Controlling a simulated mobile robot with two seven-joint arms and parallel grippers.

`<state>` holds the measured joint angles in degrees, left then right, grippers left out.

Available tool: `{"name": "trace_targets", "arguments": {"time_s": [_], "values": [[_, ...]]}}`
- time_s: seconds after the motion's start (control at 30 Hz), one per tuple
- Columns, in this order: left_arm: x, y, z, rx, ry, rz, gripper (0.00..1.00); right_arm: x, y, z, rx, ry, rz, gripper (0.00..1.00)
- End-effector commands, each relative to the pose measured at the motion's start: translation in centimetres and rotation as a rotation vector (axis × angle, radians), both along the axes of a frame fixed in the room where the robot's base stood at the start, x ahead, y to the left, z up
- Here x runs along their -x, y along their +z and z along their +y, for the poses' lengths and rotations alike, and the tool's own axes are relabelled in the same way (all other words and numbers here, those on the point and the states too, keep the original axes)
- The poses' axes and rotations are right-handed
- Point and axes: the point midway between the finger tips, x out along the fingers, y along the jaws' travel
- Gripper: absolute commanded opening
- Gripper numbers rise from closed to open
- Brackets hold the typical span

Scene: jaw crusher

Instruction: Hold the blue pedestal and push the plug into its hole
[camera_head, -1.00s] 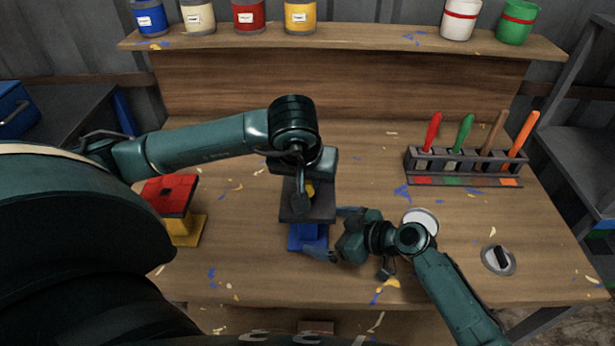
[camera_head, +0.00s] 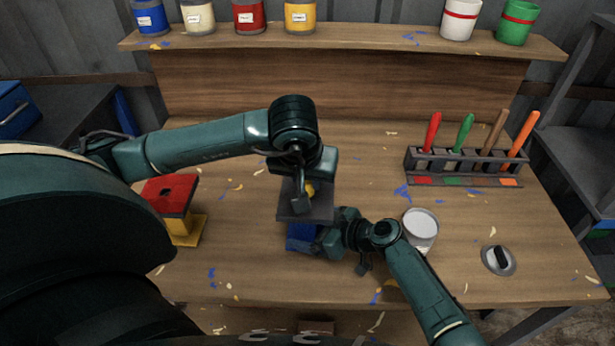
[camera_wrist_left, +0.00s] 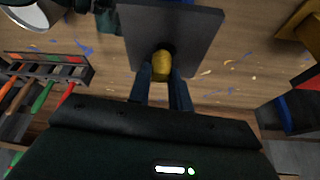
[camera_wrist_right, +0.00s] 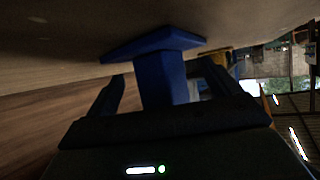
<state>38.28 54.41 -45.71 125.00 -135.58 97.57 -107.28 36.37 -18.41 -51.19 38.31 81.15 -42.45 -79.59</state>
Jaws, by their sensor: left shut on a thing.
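The blue pedestal (camera_head: 301,235) stands on the table with a dark square top plate (camera_head: 292,211); its column (camera_wrist_right: 155,78) and base show in the right wrist view. The yellow plug (camera_wrist_left: 161,66) is between the fingers of my left gripper (camera_wrist_left: 161,82), which is shut on it. The plug is at the dark hole in the plate (camera_wrist_left: 190,25); how deep it sits is hidden. In the head view, my left gripper (camera_head: 302,188) is above the plate. My right gripper (camera_wrist_right: 163,88) is open, with its fingers on either side of the blue column and gaps showing.
A yellow stand with a red holed top (camera_head: 167,194) is at the left. A white can (camera_head: 421,229) stands close to my right wrist. A rack (camera_head: 465,166) of coloured tools and a round disc with a black knob (camera_head: 498,259) are at the right. The front table is mostly clear.

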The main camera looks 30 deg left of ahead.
Motion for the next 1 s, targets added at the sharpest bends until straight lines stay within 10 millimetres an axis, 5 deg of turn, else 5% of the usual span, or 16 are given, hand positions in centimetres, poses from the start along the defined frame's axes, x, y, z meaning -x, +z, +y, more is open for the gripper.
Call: {"name": "trace_targets", "arguments": {"time_s": [0.57, 1.0], "values": [[0.00, 0.00, 0.00, 0.000, 0.000, 0.000, 0.00, -0.01, -0.01, -0.03, 0.000, 0.000, 0.000, 0.41], [0.00, 0.00, 0.00, 0.000, 0.000, 0.000, 0.00, -0.06, 0.02, -0.04, 0.000, -0.001, 0.000, 0.41]]}}
